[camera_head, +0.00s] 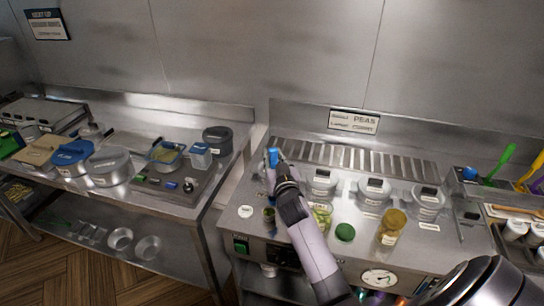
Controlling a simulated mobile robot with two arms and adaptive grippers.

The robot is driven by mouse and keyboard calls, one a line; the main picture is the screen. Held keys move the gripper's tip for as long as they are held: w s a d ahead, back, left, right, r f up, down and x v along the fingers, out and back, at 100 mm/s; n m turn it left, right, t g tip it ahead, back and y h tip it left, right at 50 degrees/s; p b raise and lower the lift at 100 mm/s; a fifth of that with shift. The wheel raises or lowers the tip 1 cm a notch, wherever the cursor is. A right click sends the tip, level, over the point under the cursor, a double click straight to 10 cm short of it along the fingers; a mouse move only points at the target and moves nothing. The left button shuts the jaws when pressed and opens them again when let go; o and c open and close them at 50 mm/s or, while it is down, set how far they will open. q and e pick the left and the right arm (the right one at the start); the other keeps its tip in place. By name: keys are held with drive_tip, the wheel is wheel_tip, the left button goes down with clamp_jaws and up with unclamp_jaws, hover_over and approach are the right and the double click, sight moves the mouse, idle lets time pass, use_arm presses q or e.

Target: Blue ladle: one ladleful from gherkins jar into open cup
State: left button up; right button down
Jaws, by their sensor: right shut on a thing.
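My right gripper (276,166) is over the left part of the steel range top, shut on the blue ladle (273,155). The ladle's blue handle end shows above the fingers; its lower part is mostly hidden. A small dark, greenish vessel (268,214), perhaps the open cup, stands below the gripper near the front left; I cannot tell its contents. A clear jar with green contents (321,218), likely the gherkins jar, stands just right of my forearm, which partly hides it. A green round lid (345,232) lies right of it. My left gripper is out of view.
A jar with a yellow-brown lid (390,228) stands to the right. Several clear dark-lidded containers (374,190) stand behind. A white disc (245,212) lies at the left front. A pressure gauge (379,278) is on the front panel. A side counter with pans (108,168) is at left.

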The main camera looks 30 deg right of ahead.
wheel_tip(320, 180, up, 9)
drive_tip(key=shift+r, duration=0.1)
idle(0.4)
idle(0.8)
